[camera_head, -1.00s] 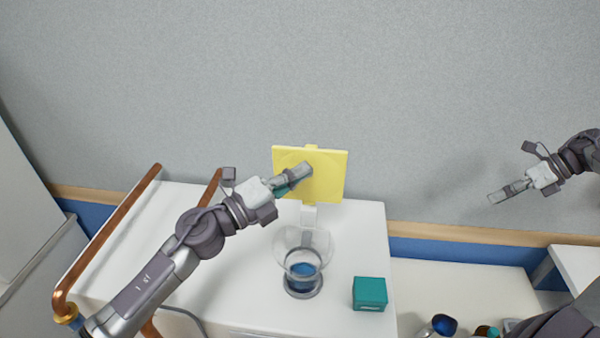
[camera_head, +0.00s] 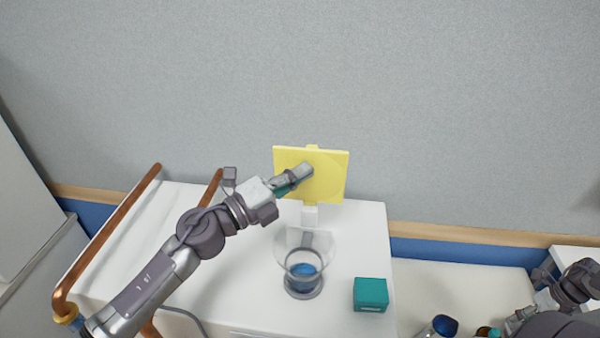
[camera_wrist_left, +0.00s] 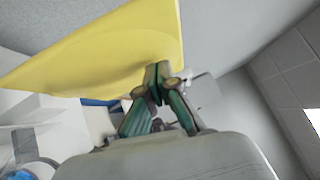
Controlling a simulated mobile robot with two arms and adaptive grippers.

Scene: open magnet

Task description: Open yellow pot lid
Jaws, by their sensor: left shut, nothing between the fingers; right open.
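The yellow lid (camera_head: 330,185) is a square plate standing upright behind a clear glass pot (camera_head: 318,245) with a blue bottom, on a white cabinet top. A small white block sits below the lid. My left gripper (camera_head: 304,171) is shut and empty in front of the lid's face; I cannot tell whether it touches it. In the left wrist view the lid (camera_wrist_left: 90,50) fills the upper left, close beside the shut fingers (camera_wrist_left: 158,80). My right gripper (camera_head: 510,322) is open at the lower right, small and partly hidden by my arm.
A teal box (camera_head: 370,294) stands right of the pot. A copper pipe rail (camera_head: 110,225) runs along the cabinet's left side. A grey wall (camera_head: 450,110) stands behind. Several small items, one a blue-capped bottle (camera_head: 443,325), lie at the lower right.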

